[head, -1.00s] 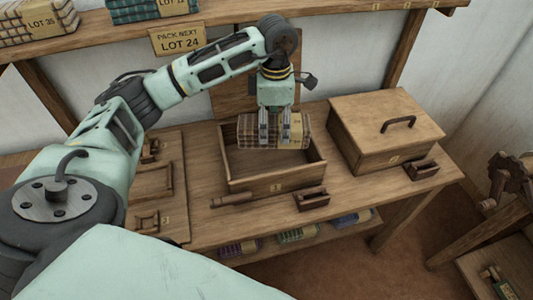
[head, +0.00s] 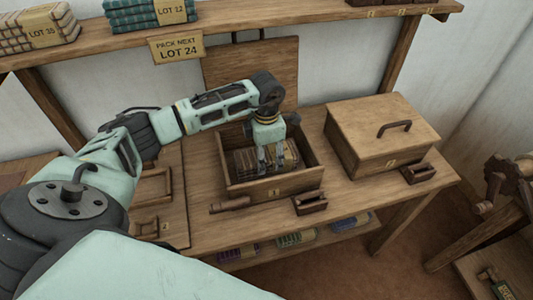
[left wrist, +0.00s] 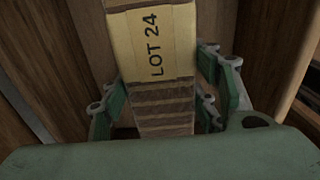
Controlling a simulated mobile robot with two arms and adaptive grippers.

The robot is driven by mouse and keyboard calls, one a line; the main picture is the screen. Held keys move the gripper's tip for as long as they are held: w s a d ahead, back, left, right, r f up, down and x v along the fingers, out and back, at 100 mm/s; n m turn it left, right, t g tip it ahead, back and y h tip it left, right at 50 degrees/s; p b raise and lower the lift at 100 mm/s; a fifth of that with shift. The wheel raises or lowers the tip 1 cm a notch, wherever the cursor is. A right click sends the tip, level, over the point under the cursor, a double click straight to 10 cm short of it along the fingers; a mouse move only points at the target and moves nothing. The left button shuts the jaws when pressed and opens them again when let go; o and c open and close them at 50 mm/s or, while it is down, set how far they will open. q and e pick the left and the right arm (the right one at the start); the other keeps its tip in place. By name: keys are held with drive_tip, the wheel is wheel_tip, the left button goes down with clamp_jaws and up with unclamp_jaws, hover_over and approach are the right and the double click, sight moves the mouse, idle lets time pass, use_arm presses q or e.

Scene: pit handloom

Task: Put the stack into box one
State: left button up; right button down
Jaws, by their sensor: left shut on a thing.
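The stack (head: 243,160) is a brown checked cloth bundle. Its yellow band (left wrist: 155,45) reads LOT 24 in the left wrist view. Box one (head: 276,187) is an open wooden box marked 1 on its front, standing on the table. My left gripper (head: 277,160) is shut on the stack and reaches down inside box one, with the stack between the box walls. In the left wrist view the gripper's fingers (left wrist: 165,100) lie on both sides of the stack. Whether the stack touches the box floor is hidden. My right gripper is not in view.
A lidded wooden box (head: 383,135) stands to the right. A wooden board (head: 250,62) leans behind box one. A sign (head: 177,47) reads PACK NEXT LOT 24. Other stacks (head: 150,14) sit on the upper shelf. Small wooden pieces (head: 309,203) lie in front of box one.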

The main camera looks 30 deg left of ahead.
sight(267, 153)
use_arm(q)
drive_tip(key=shift+f, duration=0.2)
drive_tip(key=o, duration=1.3)
drive_tip(key=shift+r, duration=0.2)
drive_tip(key=shift+r+b, duration=1.25)
drive_tip(key=shift+r, duration=4.75)
